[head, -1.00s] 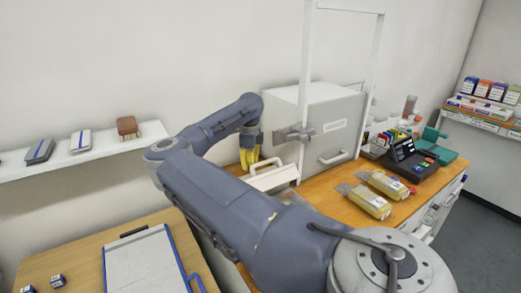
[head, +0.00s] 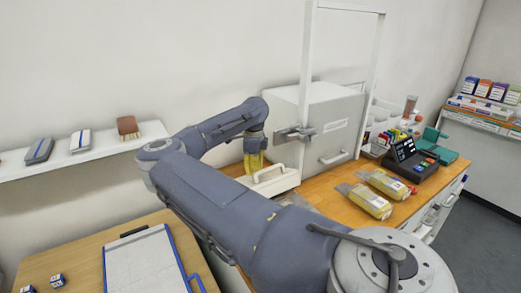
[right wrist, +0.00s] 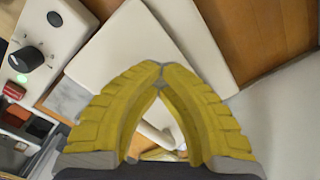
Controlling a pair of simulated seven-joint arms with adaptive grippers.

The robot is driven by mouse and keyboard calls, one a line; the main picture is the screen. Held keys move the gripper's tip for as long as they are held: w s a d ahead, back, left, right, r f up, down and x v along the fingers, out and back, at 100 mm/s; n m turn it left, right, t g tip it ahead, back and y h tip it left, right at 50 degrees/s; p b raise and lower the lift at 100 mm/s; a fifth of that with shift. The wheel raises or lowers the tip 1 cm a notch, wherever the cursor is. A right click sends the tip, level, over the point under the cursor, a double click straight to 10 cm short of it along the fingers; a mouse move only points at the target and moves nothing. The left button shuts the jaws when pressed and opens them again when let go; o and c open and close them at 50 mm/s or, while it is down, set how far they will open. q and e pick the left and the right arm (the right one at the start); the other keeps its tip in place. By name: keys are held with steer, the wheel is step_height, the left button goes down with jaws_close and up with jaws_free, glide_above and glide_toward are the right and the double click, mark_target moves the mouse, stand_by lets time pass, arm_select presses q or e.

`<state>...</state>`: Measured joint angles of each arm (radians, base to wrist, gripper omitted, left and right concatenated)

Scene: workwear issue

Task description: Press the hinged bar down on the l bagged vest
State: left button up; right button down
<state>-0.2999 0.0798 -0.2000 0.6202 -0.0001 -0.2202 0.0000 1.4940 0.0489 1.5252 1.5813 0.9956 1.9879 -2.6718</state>
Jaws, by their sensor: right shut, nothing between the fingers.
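The white hinged bar (head: 277,184) with its looped handle belongs to a white device on the wooden counter, left of the grey cabinet. My right gripper (head: 254,172) has yellow fingers, is shut and empty, and points down at the bar's left end beside the handle. I cannot tell whether it touches. In the right wrist view the fingertips (right wrist: 161,70) meet over white panels (right wrist: 125,50) of the device. Two yellow bagged vests (head: 362,200) (head: 388,184) lie on the counter to the right; their sizes are unreadable. Any vest under the bar is hidden. My left gripper is out of view.
The grey cabinet (head: 335,115) and a white upright frame (head: 306,60) stand close right of the device. A black keypad unit (head: 410,160) is farther right. A clipboard (head: 145,262) lies on the front-left table. A wall shelf (head: 85,155) is at the left.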

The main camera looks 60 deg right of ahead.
steer(key=shift+s+d+r, duration=0.1)
steer(key=shift+s, duration=0.25)
steer(key=shift+w+f, duration=0.1)
steer(key=shift+f, duration=1.6)
steer(key=shift+r, duration=0.1)
step_height(320, 180, up, 16)
stand_by(0.8)
stand_by(0.4)
